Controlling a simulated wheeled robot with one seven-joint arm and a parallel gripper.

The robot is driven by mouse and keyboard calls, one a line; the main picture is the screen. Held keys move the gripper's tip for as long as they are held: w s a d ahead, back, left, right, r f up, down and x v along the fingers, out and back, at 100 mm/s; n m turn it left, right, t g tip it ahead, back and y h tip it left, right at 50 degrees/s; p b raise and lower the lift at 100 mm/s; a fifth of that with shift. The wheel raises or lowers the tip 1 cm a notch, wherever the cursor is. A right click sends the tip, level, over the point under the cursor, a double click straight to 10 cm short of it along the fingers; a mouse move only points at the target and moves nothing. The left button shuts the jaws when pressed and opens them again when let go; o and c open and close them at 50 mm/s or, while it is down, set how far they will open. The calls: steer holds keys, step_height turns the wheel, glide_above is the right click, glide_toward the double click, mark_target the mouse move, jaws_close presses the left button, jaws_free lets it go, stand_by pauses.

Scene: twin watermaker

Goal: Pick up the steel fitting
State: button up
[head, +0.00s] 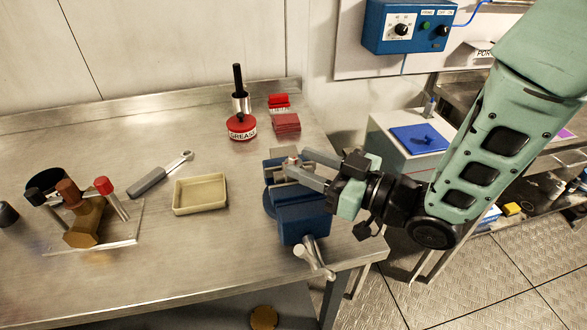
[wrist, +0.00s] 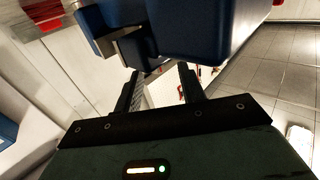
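The blue bench vise (head: 302,215) stands at the bench's right front edge, and its blue body fills the top of the wrist view (wrist: 200,25). My gripper (head: 297,162) reaches in from the right, with its fingertips at the vise jaws. Its two fingers are apart in both views, and the wrist view (wrist: 160,75) shows no held object between them. A small pale metal piece (head: 293,160) shows at the jaws near the fingertips. It may be the steel fitting, but it is too small and partly hidden to be sure. I cannot tell whether the fingers touch it.
A red grease pot (head: 241,127) and red pads (head: 286,123) stand at the back. A brown fitting assembly (head: 82,222) is at left. The bench's front middle is clear.

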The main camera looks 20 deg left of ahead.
mark_target(294, 156)
steer(key=x, duration=0.3)
steer(key=shift+w+a+p, duration=0.2)
steer(key=shift+p, duration=0.2)
jaws_close()
steer(key=shift+r, duration=0.1)
